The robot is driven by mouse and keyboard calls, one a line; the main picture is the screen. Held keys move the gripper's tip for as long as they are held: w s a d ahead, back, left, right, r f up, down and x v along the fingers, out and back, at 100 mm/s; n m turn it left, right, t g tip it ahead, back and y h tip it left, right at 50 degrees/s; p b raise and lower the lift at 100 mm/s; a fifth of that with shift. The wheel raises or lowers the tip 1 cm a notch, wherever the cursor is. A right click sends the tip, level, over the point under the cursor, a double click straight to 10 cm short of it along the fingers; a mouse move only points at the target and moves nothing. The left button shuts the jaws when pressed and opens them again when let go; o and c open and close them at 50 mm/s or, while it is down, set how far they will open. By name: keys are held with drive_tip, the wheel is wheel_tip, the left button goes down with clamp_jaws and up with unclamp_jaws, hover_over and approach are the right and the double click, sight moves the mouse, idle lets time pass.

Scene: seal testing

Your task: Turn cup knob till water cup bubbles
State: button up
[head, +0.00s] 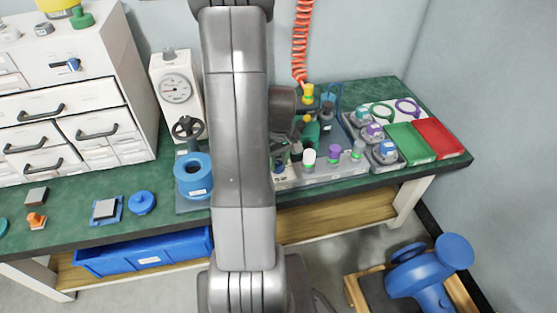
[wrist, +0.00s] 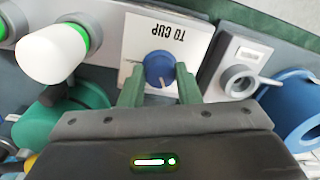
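The blue cup knob (wrist: 160,69) has a white pointer line and sits on a white plate marked "TO CUP" (wrist: 185,38), upside down in the wrist view. My gripper (wrist: 160,78) has its green fingers apart on either side of the knob, with the knob between the tips. I see no firm grip on it. A blue round vessel (wrist: 300,108) is at the right edge of the wrist view. It looks like the blue open-topped vessel (head: 193,176) left of my arm in the head view, likely the water cup. No bubbles can be made out. My arm hides the knob in the head view.
In the wrist view, a white-capped knob (wrist: 47,60) is left of the plate and a grey fitting (wrist: 240,80) right of it. A pressure gauge (head: 176,90) stands behind the vessel. Green (head: 408,142) and red (head: 440,138) trays lie at the right.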

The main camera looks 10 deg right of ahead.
drive_tip(key=shift+c, duration=0.5)
drive_tip(key=shift+m, duration=0.4)
drive_tip(key=m, duration=0.5)
drive_tip(key=shift+m, duration=0.3)
drive_tip(key=m, duration=0.5)
drive_tip(key=shift+a+p, duration=0.1)
drive_tip(key=shift+p, duration=0.25)
drive_tip(key=shift+m, duration=0.3)
drive_tip(key=o, duration=1)
